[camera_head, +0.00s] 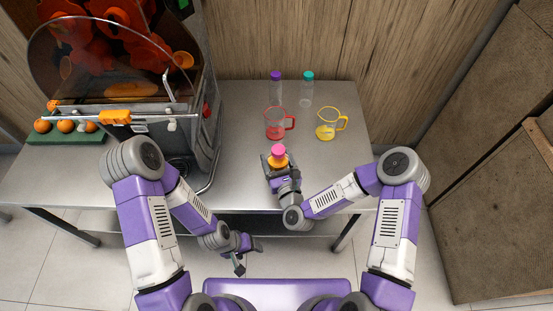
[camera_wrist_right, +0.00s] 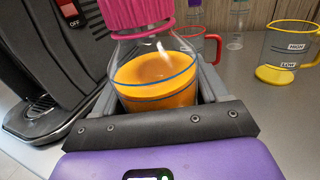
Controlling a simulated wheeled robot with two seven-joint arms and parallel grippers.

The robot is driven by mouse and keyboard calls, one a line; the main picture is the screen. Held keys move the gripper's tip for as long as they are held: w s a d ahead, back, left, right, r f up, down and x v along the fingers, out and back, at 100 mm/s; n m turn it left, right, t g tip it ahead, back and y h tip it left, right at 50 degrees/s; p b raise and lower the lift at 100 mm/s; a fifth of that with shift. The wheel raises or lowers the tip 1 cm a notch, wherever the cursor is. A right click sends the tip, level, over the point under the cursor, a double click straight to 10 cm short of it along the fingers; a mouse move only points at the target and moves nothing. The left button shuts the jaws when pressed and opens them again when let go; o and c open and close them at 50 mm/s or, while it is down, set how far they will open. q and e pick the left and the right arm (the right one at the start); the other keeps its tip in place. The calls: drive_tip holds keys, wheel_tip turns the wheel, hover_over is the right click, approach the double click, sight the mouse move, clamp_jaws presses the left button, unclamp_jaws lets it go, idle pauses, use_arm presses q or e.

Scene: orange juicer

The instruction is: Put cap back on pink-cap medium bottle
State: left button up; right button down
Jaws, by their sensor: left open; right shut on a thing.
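The medium bottle (camera_wrist_right: 155,75) stands upright between the fingers of my right gripper (camera_wrist_right: 155,100), with orange juice inside. Its pink cap (camera_wrist_right: 138,12) sits on its neck in the right wrist view, with a pink ring just below it. The cap's top is cut off there. In the head view the pink cap (camera_head: 278,150) shows above the bottle (camera_head: 279,161) in my right gripper (camera_head: 276,166), near the table's front edge. My left gripper (camera_head: 241,262) is open and empty, low in front of the table and away from the bottle.
The juicer (camera_head: 120,120) fills the table's left side, with oranges on a green tray (camera_head: 60,139). A red measuring cup (camera_head: 275,124), a yellow measuring cup (camera_head: 326,125), a purple-cap bottle (camera_head: 276,92) and a teal-cap bottle (camera_head: 307,92) stand behind my right gripper. The table's right part is clear.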

unclamp_jaws()
drive_tip(key=shift+f, duration=0.1)
drive_tip(key=shift+s+d+p, duration=0.1)
drive_tip(key=shift+s+p, duration=0.2)
drive_tip(key=p+v, duration=0.2)
drive_tip(key=v, duration=0.9)
drive_tip(key=shift+s+p, duration=0.2)
drive_tip(key=shift+p, duration=0.15)
